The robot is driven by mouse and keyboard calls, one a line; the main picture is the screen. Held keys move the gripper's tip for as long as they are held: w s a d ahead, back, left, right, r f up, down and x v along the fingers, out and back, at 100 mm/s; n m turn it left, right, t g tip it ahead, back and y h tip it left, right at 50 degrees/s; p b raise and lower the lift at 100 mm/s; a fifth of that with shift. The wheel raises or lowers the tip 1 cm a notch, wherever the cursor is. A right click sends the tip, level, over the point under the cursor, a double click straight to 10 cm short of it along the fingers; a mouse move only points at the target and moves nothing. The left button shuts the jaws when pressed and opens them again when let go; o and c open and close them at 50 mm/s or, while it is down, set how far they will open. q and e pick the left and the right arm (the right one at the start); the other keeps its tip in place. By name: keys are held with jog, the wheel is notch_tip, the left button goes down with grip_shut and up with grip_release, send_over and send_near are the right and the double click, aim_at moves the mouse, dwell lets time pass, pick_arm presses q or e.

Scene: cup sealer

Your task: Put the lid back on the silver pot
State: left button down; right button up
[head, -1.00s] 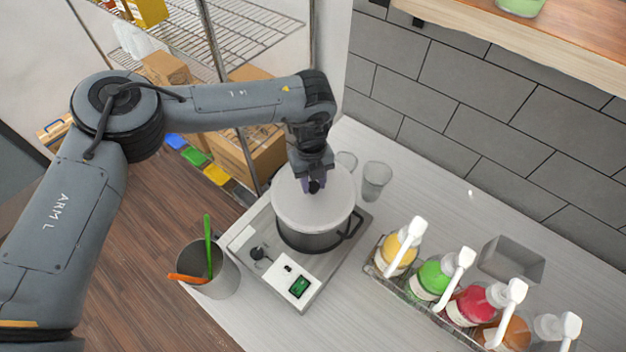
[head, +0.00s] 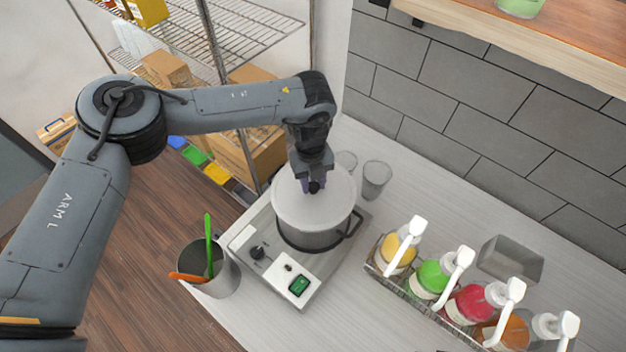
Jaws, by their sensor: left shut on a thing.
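The silver pot (head: 312,240) stands on a hot plate on the counter, its dark handle at the right. The round pale lid (head: 325,213) is over the pot's mouth and covers it from this view. My left gripper (head: 313,187) comes down from above and is shut on the lid's dark knob near the lid's middle. The fingers hide most of the knob. I cannot tell whether the lid's rim touches the pot all round. My right gripper is not in view.
A cup with green and orange utensils (head: 215,278) stands left. Clear cups (head: 376,178) stand behind right. A rack of pump bottles (head: 420,292) stands right. A wire shelf (head: 235,30) is behind.

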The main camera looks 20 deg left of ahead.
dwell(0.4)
pick_arm(q)
jog(key=shift+c, duration=0.9)
grip_release()
jog(key=shift+r, duration=0.15)
jog(key=shift+r+p, duration=0.85)
jog(key=shift+r, duration=0.05)
jog(key=shift+r+p, duration=1.85)
jog(key=shift+r, duration=0.6)
grip_shut()
